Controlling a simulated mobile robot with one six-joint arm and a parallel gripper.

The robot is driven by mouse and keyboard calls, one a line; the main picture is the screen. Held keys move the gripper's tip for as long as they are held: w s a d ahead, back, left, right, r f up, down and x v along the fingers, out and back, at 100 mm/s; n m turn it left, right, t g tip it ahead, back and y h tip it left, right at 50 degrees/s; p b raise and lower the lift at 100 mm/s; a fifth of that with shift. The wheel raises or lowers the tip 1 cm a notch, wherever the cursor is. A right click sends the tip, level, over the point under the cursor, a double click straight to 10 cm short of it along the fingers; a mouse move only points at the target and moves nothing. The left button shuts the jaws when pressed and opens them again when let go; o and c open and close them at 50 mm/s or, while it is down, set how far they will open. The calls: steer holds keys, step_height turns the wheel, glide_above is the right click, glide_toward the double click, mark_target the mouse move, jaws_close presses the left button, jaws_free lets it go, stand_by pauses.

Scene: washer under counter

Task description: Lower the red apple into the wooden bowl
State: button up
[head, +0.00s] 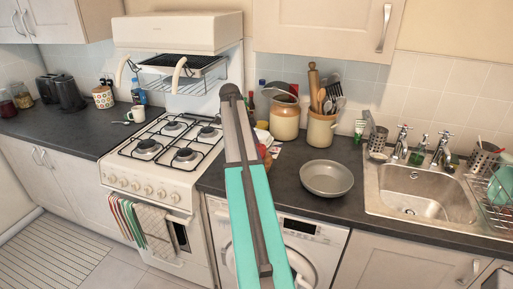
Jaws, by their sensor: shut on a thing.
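My teal and grey arm rises through the middle of the head view and covers part of the counter behind it. My gripper does not show; the arm hides that area. A small reddish-brown patch (267,159) shows at the arm's right edge above the counter, mostly hidden. I cannot tell whether it is the red apple, the wooden bowl or something else. No clear view of either the apple or the wooden bowl is given.
A grey round dish (327,179) lies on the dark counter (300,207), right of my arm. Behind it stand a lidded jar (285,119) and a utensil crock (321,130). The sink (420,192) is at right, the white stove (150,178) at left. A wall cupboard (330,25) hangs above.

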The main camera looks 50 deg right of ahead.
steer(key=shift+f+b, duration=0.4)
steer(key=shift+f, duration=0.65)
steer(key=shift+f+b, duration=0.95)
steer(key=shift+f, duration=1.1)
stand_by(2.6)
steer(key=o, duration=1.2)
steer(key=b+v, duration=0.3)
steer(key=v, duration=1.1)
steer(key=shift+f, duration=0.1)
